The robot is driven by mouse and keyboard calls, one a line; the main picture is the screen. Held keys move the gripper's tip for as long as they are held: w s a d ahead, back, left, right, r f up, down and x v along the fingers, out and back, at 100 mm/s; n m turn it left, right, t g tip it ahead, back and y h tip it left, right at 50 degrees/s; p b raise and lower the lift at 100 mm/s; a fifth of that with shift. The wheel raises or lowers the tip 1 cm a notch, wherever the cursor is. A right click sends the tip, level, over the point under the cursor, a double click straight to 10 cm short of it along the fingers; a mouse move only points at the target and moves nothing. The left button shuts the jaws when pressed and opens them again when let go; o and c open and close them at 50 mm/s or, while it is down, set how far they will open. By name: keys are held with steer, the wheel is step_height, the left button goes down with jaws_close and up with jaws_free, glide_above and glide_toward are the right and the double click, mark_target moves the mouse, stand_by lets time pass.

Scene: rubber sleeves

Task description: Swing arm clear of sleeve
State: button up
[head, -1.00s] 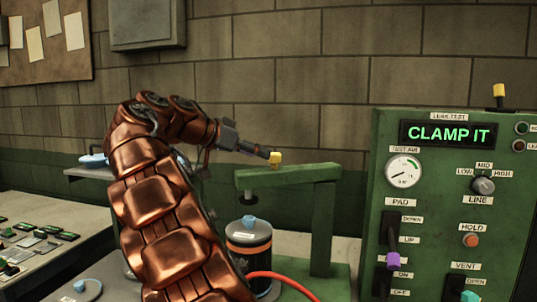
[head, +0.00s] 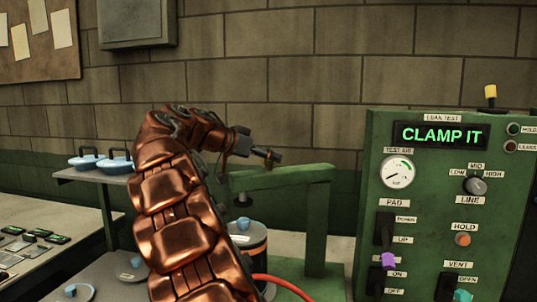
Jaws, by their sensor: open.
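My gripper (head: 270,155) is in the upper middle of the head view, in front of the brick wall and just above the left end of the green clamp frame (head: 290,178). It looks empty, and its small fingers show edge-on. The dark cylinder with an orange band (head: 256,242), which looks like the sleeve, stands below the frame's arm with a blue knob (head: 243,226) on top. My arm hides its left side. A dark pad (head: 242,201) hangs from the frame above the knob, apart from it. My gripper is above the cylinder and apart from it.
The green panel (head: 430,235) at right has a display reading CLAMP IT (head: 441,134), a gauge and several switches. A red hose (head: 285,284) runs along the bench. The space before the upper wall is clear.

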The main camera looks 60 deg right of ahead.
steer(key=shift+s+d+f, duration=0.1)
steer(key=shift+d+f, duration=0.05)
steer(key=shift+d, duration=0.05)
jaws_close()
stand_by(0.6)
